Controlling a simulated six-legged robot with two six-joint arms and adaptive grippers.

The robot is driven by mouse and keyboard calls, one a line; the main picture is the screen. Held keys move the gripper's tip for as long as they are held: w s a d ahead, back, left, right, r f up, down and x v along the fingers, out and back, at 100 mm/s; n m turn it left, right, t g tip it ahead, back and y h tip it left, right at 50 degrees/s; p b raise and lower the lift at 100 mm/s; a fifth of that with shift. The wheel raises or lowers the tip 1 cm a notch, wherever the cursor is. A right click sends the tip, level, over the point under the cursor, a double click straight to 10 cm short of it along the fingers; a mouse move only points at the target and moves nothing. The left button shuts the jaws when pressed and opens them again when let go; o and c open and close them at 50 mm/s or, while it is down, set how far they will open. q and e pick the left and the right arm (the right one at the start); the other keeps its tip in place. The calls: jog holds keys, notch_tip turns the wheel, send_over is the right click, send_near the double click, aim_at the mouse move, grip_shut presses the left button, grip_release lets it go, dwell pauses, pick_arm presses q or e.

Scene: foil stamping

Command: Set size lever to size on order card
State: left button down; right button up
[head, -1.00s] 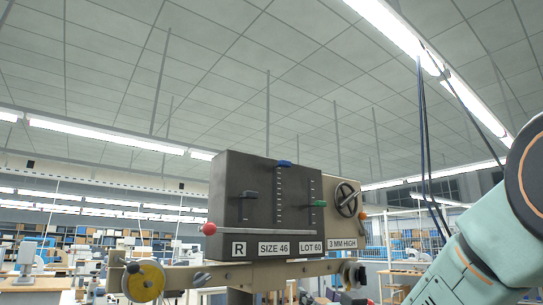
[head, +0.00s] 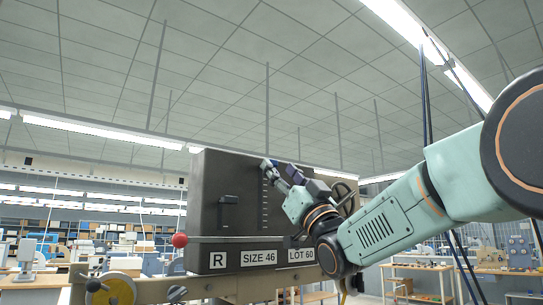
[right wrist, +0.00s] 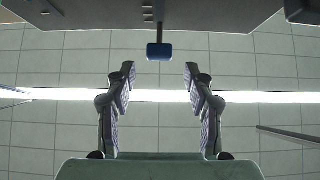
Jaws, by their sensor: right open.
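The dark machine box (head: 205,180) carries cards reading "R", "SIZE 46" (head: 259,258) and "LOT 60". The blue-knobbed lever (head: 269,163) is at the top of the middle scale (head: 265,205), above the size card. My right gripper (head: 279,171) is at this lever in the head view and partly covers it. In the right wrist view, the blue knob (right wrist: 159,51) is centred just beyond the open fingertips (right wrist: 159,72), with a gap on both sides. Nothing is held. The green lever is hidden behind my right arm. My left gripper is not in view.
A black lever (head: 228,199) is on the left scale. A red ball knob (head: 180,240) sticks out at the box's lower left. A handwheel (head: 344,196) on the right is partly covered by my arm. Cables (head: 426,110) hang behind my right arm.

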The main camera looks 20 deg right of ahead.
aim_at(273, 162)
jog(key=w+r, duration=0.1)
jog(key=w+a+p, duration=0.1)
jog(key=w, duration=0.1)
jog(key=w+r+p, duration=0.1)
jog(key=shift+w+a+r, duration=0.25)
jog(key=shift+w+r, duration=0.1)
jog(key=shift+w, duration=0.05)
jog(key=shift+s+d+r, duration=0.15)
jog(key=shift+s+r, duration=0.1)
jog(key=shift+s, duration=0.4)
jog(key=shift+c, duration=0.4)
jog(key=shift+w+f, duration=0.25)
jog(key=shift+w, duration=0.4)
jog(key=c, duration=0.6)
jog(key=shift+s+r, duration=0.1)
jog(key=shift+s, duration=0.05)
grip_shut()
